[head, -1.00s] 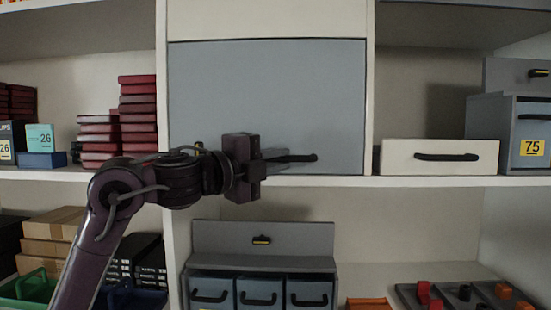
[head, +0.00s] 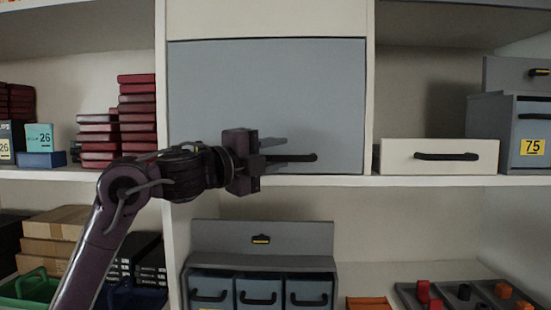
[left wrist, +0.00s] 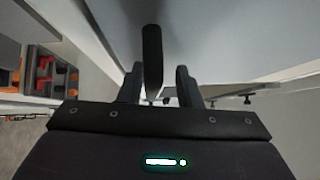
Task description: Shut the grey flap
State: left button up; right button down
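The grey flap (head: 267,90) is a large panel that fills the middle bay of the shelf, with a thin dark line along its top edge. It looks upright and about flush with the frame; I cannot tell whether it is fully shut. Its black bar handle (head: 306,158) is near the lower edge. My left gripper (head: 281,150) is at the handle, its fingers apart. In the left wrist view, the handle (left wrist: 152,55) stands between the open fingers (left wrist: 160,72), nearer the left one; no grip on it shows. My right gripper is not in view.
A white drawer box (head: 400,160) and a grey cabinet labelled 75 (head: 532,130) stand to the right. Red books (head: 137,110) are stacked on the left. Below is a grey unit (head: 265,262) with blue drawers. The space before the flap is otherwise clear.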

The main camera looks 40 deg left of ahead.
pick_arm(q)
jog(key=shift+f, duration=0.3)
jog(key=shift+w+d+f, duration=0.1)
jog(key=shift+f, duration=0.05)
jog(key=shift+s+f+b, duration=0.15)
jog(key=shift+s+b, duration=0.2)
jog(key=shift+b, duration=0.05)
jog(key=b+v, duration=0.4)
jog(key=v, duration=0.2)
jog(key=shift+s+a, duration=0.25)
jog(key=shift+s, duration=0.3)
